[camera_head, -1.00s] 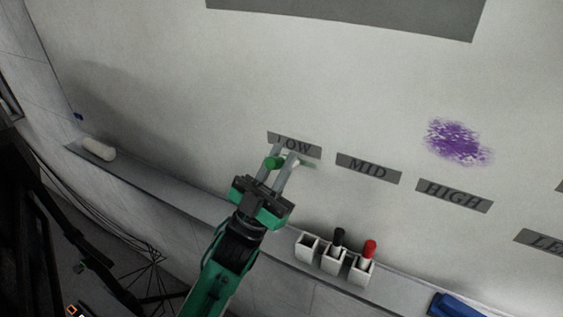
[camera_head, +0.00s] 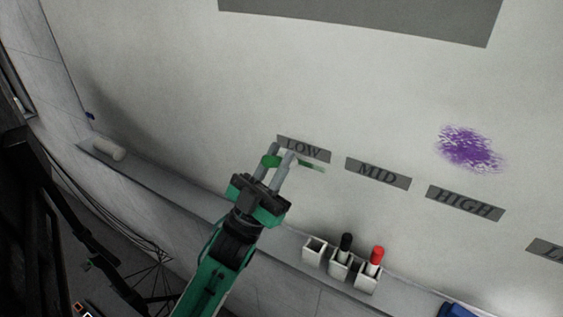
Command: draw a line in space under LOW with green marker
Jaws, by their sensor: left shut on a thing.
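The LOW label (camera_head: 304,148) is a grey strip on the whiteboard, left of the MID label (camera_head: 378,173) and the HIGH label (camera_head: 465,202). My left gripper (camera_head: 276,169) is shut on the green marker (camera_head: 269,161) at the lower left of the LOW label. Part of the marker is hidden by the fingers. I cannot tell whether the marker tip touches the board. My right gripper is not in view.
A ledge (camera_head: 180,190) runs along the board's bottom. On it stand white holders (camera_head: 314,250), the left one empty, with a black marker (camera_head: 346,242) and a red marker (camera_head: 376,256). A white roll (camera_head: 109,149), a blue object (camera_head: 457,311) and a purple scribble (camera_head: 469,149) also show.

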